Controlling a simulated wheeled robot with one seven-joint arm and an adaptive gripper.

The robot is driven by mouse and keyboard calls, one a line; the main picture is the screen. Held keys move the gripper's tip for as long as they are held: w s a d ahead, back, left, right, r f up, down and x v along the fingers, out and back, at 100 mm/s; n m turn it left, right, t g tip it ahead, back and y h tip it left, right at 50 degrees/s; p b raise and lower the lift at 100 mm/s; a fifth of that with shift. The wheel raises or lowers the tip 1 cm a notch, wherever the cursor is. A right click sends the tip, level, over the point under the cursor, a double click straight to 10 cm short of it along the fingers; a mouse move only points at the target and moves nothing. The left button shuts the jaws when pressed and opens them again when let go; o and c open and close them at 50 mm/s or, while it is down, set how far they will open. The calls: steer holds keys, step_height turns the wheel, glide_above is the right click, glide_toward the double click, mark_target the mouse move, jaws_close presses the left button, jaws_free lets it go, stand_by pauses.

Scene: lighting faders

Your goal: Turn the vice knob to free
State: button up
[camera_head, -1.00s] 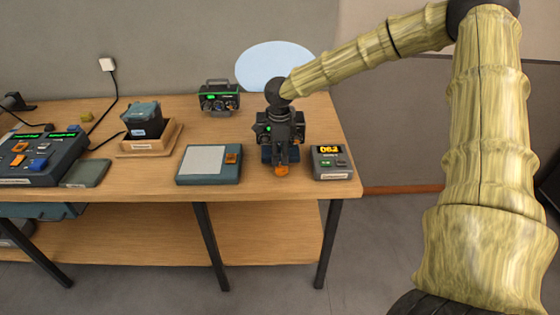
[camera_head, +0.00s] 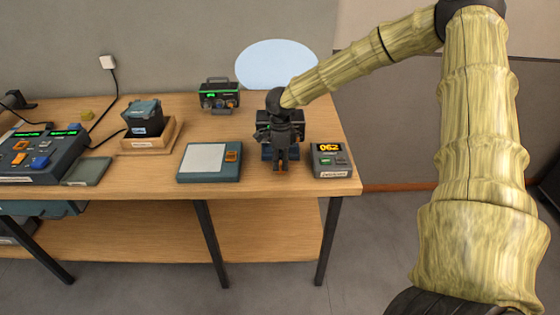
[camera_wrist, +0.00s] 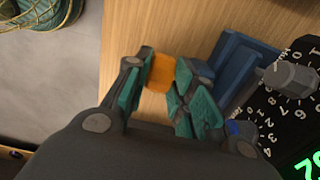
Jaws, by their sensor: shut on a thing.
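The blue vice (camera_wrist: 240,62) stands near the table's front edge, and its base shows behind my gripper in the head view (camera_head: 266,153). An orange knob (camera_wrist: 160,72) sits in front of the vice. My gripper (camera_head: 281,165) points down at it, and in the wrist view its fingertips (camera_wrist: 162,75) are shut on the orange knob from both sides. I cannot read any marking for free or locked.
A black unit with a grey dial knob (camera_wrist: 290,76) and numbers is close beside the vice. A grey box with an orange display (camera_head: 331,160) stands to the right, and a flat blue-grey panel (camera_head: 209,176) to the left. The table's front edge is close.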

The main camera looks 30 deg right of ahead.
steer(key=shift+h+p, duration=0.3)
steer(key=shift+w+a+r+g+h+p, duration=0.1)
steer(key=shift+w+a+g+h+p, duration=0.15)
steer(key=shift+g+h+p, duration=0.35)
steer(key=shift+w+a+f+g+h+p, duration=0.1)
steer(key=shift+a+f+g+h+p, duration=0.1)
steer(key=shift+g+h+p, duration=0.3)
steer(key=shift+w+a+f+g+h+p, duration=0.1)
steer(key=shift+a+g+h+p, duration=0.15)
steer(key=shift+h, duration=0.45)
steer(key=shift+w+a+f+g+h, duration=0.15)
steer(key=shift+g+h, duration=0.2)
steer(key=shift+h, duration=0.25)
steer(key=shift+a+f+g+h, duration=0.15)
steer(key=shift+g+h, duration=0.15)
steer(key=shift+h, duration=0.3)
steer(key=shift+w+f+g+h, duration=0.1)
steer(key=shift+f+g+h, duration=0.2)
steer(key=shift+g+h, duration=0.65)
steer(key=shift+t+h, duration=0.25)
steer(key=o, duration=0.7)
steer(key=shift+o, duration=0.2)
